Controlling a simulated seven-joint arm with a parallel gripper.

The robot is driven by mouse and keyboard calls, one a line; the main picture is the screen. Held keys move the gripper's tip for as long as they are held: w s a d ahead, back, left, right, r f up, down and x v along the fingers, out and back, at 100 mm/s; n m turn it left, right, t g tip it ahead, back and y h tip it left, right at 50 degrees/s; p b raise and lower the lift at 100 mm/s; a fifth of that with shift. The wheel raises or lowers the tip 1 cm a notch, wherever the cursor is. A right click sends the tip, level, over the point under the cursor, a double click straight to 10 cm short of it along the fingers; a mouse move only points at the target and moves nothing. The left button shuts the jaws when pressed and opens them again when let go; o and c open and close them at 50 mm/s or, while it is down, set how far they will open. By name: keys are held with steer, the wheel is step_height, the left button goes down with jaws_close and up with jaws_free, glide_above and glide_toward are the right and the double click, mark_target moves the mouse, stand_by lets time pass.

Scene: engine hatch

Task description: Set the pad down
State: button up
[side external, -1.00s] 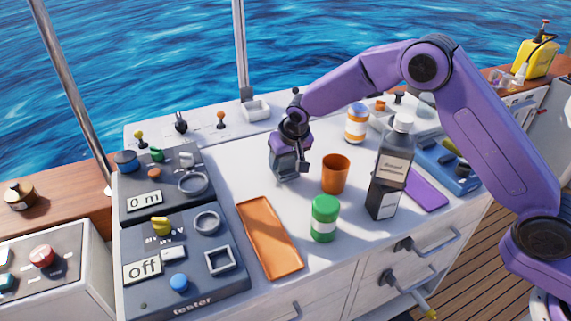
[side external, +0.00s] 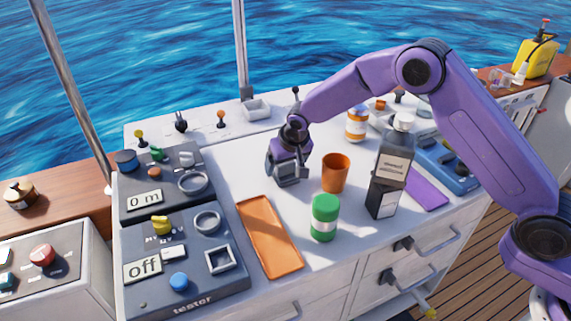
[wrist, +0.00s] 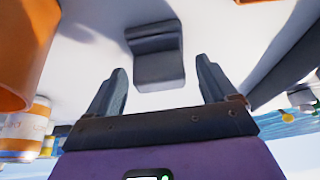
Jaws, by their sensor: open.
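A dark grey pad (wrist: 158,65), block-like with a raised ridge across it, lies on the white worktop in the wrist view. My gripper (wrist: 160,84) is open, with a finger on either side of the pad's near end and clear gaps to it. The fingers hold nothing that I can see. In the side view my gripper (side external: 288,180) is low over the worktop, left of the orange cup (side external: 335,173). There the pad is hard to tell apart from the grey fingers.
The orange cup also fills the left of the wrist view (wrist: 22,50). Tester panels (side external: 185,260) are at the left. Bare worktop (side external: 235,175) lies between panels and gripper.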

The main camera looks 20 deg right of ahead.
steer(key=v, duration=1.2)
steer(key=shift+r, duration=0.1)
